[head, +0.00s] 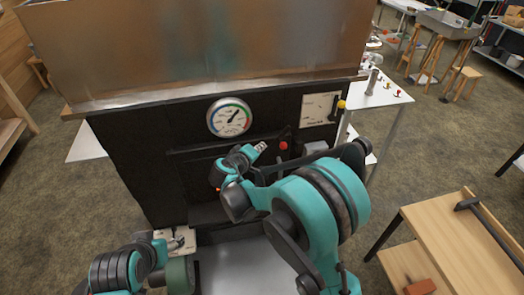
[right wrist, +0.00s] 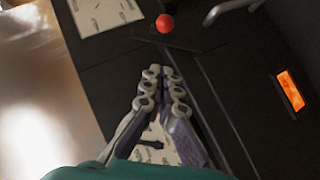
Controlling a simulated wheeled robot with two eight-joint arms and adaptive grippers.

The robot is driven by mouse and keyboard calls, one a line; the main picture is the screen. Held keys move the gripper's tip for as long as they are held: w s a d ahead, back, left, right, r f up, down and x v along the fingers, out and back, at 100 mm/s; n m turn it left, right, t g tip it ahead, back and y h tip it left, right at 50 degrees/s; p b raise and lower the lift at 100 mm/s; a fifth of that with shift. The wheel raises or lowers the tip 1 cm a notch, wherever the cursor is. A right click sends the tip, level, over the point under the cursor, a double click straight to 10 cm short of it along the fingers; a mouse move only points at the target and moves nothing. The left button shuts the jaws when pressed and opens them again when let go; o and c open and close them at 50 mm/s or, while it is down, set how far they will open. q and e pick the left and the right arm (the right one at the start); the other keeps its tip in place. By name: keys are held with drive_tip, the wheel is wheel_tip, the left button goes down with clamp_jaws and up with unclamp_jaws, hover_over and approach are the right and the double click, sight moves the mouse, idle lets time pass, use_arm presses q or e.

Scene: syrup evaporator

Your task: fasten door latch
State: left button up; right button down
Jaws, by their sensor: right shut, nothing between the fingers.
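The firebox door (head: 199,168) is a dark panel in the black evaporator front, partly behind my right arm. It also shows in the right wrist view (right wrist: 261,62), with a glowing orange window and a grey curved handle at the top. It looks flush with the front. A red ball knob (head: 283,145) sits by the door's upper right and shows at the top of the right wrist view (right wrist: 165,23). My right gripper (head: 262,147) is shut and empty, left of the knob and apart from it.
A round gauge (head: 230,117) is above the door. A white plate with a yellow knob (head: 341,104) is at upper right. The large metal pan (head: 200,40) overhangs the front. A wooden table (head: 450,240) stands at lower right.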

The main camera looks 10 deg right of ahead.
drive_tip(key=w+d+f+b, duration=0.3)
drive_tip(key=w+d+f, duration=0.2)
drive_tip(key=d, duration=0.2)
idle(0.5)
drive_tip(key=shift+d+f+y, duration=0.1)
drive_tip(key=shift+d+y, duration=0.2)
